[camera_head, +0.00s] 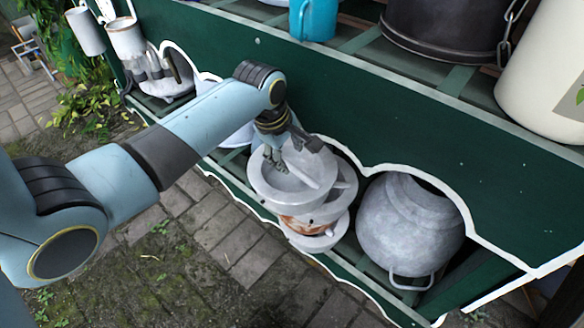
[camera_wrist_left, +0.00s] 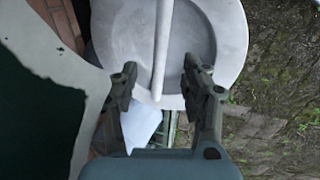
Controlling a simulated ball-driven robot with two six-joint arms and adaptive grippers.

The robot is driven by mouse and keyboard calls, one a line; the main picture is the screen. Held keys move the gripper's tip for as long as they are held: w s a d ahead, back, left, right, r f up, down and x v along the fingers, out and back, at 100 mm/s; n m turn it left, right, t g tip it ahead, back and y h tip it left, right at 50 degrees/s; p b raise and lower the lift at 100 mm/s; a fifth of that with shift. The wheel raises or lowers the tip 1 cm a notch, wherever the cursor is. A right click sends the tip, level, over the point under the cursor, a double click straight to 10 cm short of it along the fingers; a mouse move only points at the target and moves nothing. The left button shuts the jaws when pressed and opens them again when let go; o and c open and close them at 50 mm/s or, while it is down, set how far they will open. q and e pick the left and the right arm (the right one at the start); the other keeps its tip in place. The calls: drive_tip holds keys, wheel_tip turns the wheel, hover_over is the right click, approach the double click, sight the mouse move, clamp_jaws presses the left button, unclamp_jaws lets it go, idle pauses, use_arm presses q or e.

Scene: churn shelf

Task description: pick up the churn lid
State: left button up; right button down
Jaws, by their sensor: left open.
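What looks like the churn lid (camera_head: 265,190) is a pale grey round dish with a raised rim and a straight bar across it. It sits on top of a stack on the lower shelf. My left gripper (camera_head: 291,162) is over the dish, open and empty. In the left wrist view, the lid (camera_wrist_left: 120,35) fills the top middle, and its bar (camera_wrist_left: 161,45) lies between the two open fingers (camera_wrist_left: 160,78) in the picture. I cannot tell whether the fingers reach down to the bar's height. My right gripper is not in view.
A rusty-banded pot (camera_head: 305,224) is under the dish. The green shelf board with white scalloped edge (camera_head: 400,130) rises close behind. A blue mug (camera_head: 313,20) and black pot (camera_head: 440,30) stand above. Brick paving (camera_head: 225,235) lies in front.

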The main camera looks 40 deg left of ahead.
sight(292, 166)
use_arm(q)
drive_tip(key=b+x, duration=0.1)
drive_tip(key=x, duration=0.1)
drive_tip(key=b+x, duration=0.1)
drive_tip(key=x, duration=0.1)
drive_tip(key=b+x, duration=0.1)
drive_tip(key=x, duration=0.1)
drive_tip(key=shift+a+f+b, duration=0.2)
drive_tip(key=shift+a+b, duration=0.1)
drive_tip(key=shift+f, duration=0.2)
drive_tip(key=shift+w, duration=0.1)
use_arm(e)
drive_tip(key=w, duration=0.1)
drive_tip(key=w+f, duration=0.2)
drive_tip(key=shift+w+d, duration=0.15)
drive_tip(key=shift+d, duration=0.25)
use_arm(q)
clamp_jaws()
drive_tip(key=shift+r, duration=0.15)
